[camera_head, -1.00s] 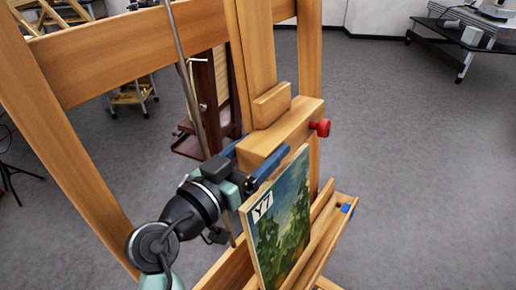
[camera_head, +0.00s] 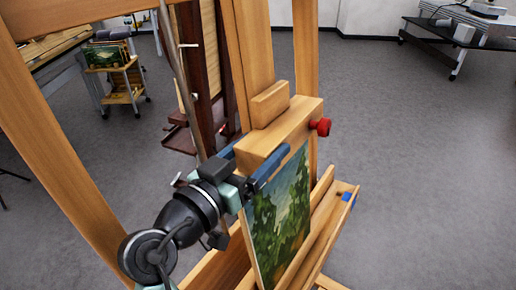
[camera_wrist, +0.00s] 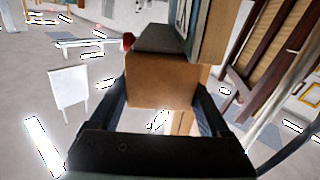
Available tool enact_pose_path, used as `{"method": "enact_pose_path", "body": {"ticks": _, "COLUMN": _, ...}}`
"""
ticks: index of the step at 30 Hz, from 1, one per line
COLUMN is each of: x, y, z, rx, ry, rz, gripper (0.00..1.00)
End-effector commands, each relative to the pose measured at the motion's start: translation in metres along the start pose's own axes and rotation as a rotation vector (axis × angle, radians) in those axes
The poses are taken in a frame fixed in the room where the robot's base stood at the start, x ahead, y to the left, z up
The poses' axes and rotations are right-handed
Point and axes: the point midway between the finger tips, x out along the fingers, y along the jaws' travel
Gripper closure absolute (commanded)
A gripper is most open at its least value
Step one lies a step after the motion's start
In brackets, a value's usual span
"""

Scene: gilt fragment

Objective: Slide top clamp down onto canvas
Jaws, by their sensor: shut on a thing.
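The top clamp (camera_head: 275,137) is a light wooden block with a red knob (camera_head: 321,126) on its right side, on the easel's upright mast (camera_head: 252,50). The canvas (camera_head: 281,222), a green and blue landscape, stands upright below it on the easel's ledge (camera_head: 325,235). The clamp's lower edge appears to meet the canvas's top edge; contact is partly hidden by my near finger. My gripper (camera_head: 246,160) is shut on the clamp from its left end, one blue finger on each side. In the wrist view, the clamp's wooden end (camera_wrist: 165,82) sits between both fingers.
The easel's left post (camera_head: 60,150) stands close to my arm. A dark wooden easel (camera_head: 205,70) stands behind, with a small cart (camera_head: 120,80) at back left. A dark table (camera_head: 440,35) is at back right. Floor to the right is clear.

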Motion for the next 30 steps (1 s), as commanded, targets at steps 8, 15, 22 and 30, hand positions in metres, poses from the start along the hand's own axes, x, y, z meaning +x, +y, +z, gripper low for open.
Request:
{"method": "enact_pose_path", "body": {"ticks": 8, "x": 0.0, "y": 0.0, "z": 0.006, "rx": -0.003, "ry": -0.015, "rz": 0.001, "gripper": 0.0}}
{"method": "enact_pose_path", "body": {"ticks": 15, "x": -0.008, "y": -0.001, "z": 0.006, "rx": -0.002, "ry": -0.011, "rz": 0.0, "gripper": 0.0}}
{"method": "enact_pose_path", "body": {"ticks": 22, "x": -0.052, "y": -0.002, "z": 0.008, "rx": -0.001, "ry": -0.01, "rz": -0.005, "gripper": 0.0}}
{"method": "enact_pose_path", "body": {"ticks": 30, "x": -0.107, "y": -0.001, "z": 0.007, "rx": -0.001, "ry": -0.014, "rz": -0.003, "gripper": 0.0}}
